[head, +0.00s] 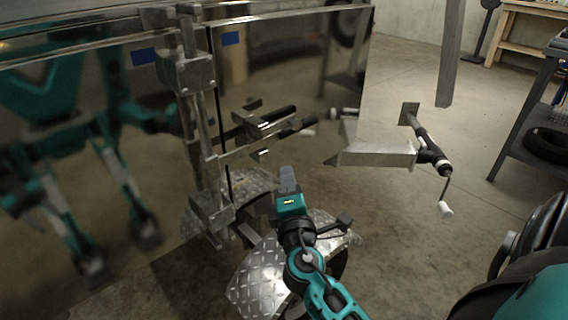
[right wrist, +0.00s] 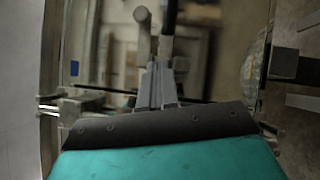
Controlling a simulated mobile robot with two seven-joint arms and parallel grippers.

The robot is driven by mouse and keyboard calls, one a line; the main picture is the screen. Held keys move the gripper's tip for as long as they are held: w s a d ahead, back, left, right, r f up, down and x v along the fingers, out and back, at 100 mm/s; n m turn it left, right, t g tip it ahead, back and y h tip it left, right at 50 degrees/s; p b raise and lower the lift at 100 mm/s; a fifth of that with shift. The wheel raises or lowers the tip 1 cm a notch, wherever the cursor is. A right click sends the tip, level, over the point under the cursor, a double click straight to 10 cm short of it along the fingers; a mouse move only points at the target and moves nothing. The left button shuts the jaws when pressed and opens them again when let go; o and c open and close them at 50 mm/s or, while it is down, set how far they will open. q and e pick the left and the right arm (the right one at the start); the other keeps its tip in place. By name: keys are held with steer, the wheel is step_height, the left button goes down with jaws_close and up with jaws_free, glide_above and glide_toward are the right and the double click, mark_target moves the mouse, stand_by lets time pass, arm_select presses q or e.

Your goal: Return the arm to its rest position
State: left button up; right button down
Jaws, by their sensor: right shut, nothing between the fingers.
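My right arm comes in from the bottom middle of the head view. Its gripper (head: 288,176) is shut and empty, with the fingers together and pointing up the picture. It appears in front of the trailer's shiny wall (head: 290,60), below the latch handle (head: 262,128); the exact gap between them is hard to tell. In the right wrist view the closed fingers (right wrist: 157,85) point up toward a blurred rod (right wrist: 142,22). My left gripper is not seen directly; only teal arm reflections show in the wall at left.
A metal latch post (head: 198,120) stands on the trailer wall. A diamond-plate fender (head: 258,285) lies below the gripper. A trailer tongue (head: 375,157) with a crank jack (head: 432,150) sticks out to the right. Bare concrete floor (head: 400,240) lies right of the arm; a shelf (head: 545,110) stands far right.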

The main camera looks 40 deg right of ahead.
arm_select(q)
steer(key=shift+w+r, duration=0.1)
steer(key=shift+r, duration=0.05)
arm_select(e)
steer(key=shift+v, duration=1.65)
steer(key=shift+f, duration=0.1)
steer(key=s+a+f+m+g+y, duration=0.3)
steer(key=s+a+f+m+y, duration=0.1)
steer(key=a+f+m+y, duration=0.3)
steer(key=s+a+f+m+g+y, duration=0.35)
steer(key=a+f+y, duration=0.25)
steer(key=a, duration=0.3)
arm_select(q)
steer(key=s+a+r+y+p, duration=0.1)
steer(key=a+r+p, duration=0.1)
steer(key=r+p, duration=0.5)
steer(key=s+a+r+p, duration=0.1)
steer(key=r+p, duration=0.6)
steer(key=p, duration=0.8)
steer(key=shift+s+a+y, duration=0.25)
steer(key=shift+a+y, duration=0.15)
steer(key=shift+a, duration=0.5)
arm_select(e)
steer(key=s+d+r, duration=0.1)
steer(key=r, duration=0.6)
steer(key=s+d+r+m+h, duration=0.1)
steer(key=s+d+r, duration=0.1)
steer(key=r, duration=0.5)
steer(key=shift+s, duration=0.3)
steer(key=shift+d+f, duration=0.1)
